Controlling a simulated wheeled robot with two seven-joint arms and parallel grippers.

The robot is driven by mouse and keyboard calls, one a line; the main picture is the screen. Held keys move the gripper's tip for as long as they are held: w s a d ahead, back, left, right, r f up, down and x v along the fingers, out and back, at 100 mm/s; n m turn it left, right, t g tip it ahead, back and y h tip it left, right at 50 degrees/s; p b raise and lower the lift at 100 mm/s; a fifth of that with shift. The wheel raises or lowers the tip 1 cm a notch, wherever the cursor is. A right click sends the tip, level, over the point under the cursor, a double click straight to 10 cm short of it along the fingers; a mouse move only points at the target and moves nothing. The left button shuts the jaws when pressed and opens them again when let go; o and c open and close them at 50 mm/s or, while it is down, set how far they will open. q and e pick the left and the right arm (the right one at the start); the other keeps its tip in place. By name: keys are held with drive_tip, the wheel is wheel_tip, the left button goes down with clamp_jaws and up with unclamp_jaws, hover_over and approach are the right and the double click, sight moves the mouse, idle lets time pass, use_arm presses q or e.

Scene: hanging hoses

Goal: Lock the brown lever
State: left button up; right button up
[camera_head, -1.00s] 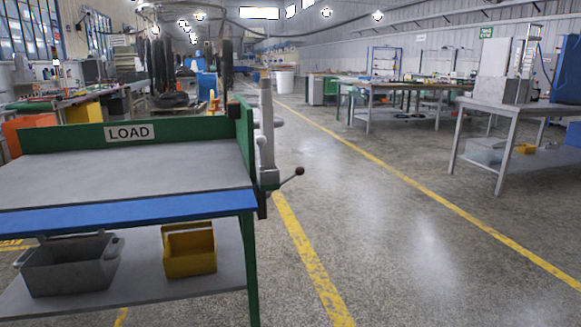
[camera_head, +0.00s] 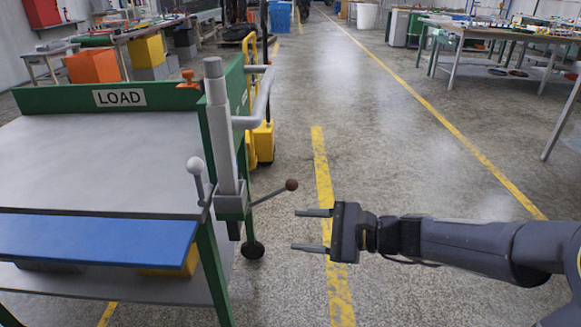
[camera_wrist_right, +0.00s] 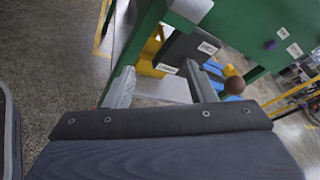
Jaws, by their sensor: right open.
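The brown lever (camera_head: 291,185) is a thin rod with a round brown knob. It sticks out to the right and slightly upward from the grey bracket at the right corner of the green cart (camera_head: 205,130) marked LOAD. My right gripper (camera_head: 312,230) is open and empty, just right of and below the knob, its fingers pointing left toward the cart. In the right wrist view the brown knob (camera_wrist_right: 229,71) shows beyond the fingers, near the right one, apart from it as far as I can tell. My left gripper is not in view.
A lever with a grey-white knob (camera_head: 195,165) stands upright beside the grey post (camera_head: 221,125) on the cart. A grey handle (camera_head: 260,105) is behind the post. Clear floor lies right of the cart, with a yellow line (camera_head: 325,180). Workbenches stand farther back.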

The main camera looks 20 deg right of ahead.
sight(296, 187)
drive_tip(key=w+d+m+t+h+p, duration=0.1)
drive_tip(key=w+d+m+t, duration=0.45)
drive_tip(key=w+m, duration=0.3)
drive_tip(key=x, duration=0.3)
drive_tip(key=b+x, duration=0.1)
drive_tip(key=x, duration=0.2)
drive_tip(key=shift+w, duration=0.4)
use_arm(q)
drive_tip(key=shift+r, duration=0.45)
use_arm(e)
drive_tip(key=shift+w+a, duration=0.35)
drive_tip(key=shift+w, duration=0.15)
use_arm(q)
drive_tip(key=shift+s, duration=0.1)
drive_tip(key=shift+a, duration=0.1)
use_arm(e)
drive_tip(key=shift+d, duration=0.1)
clamp_jaws()
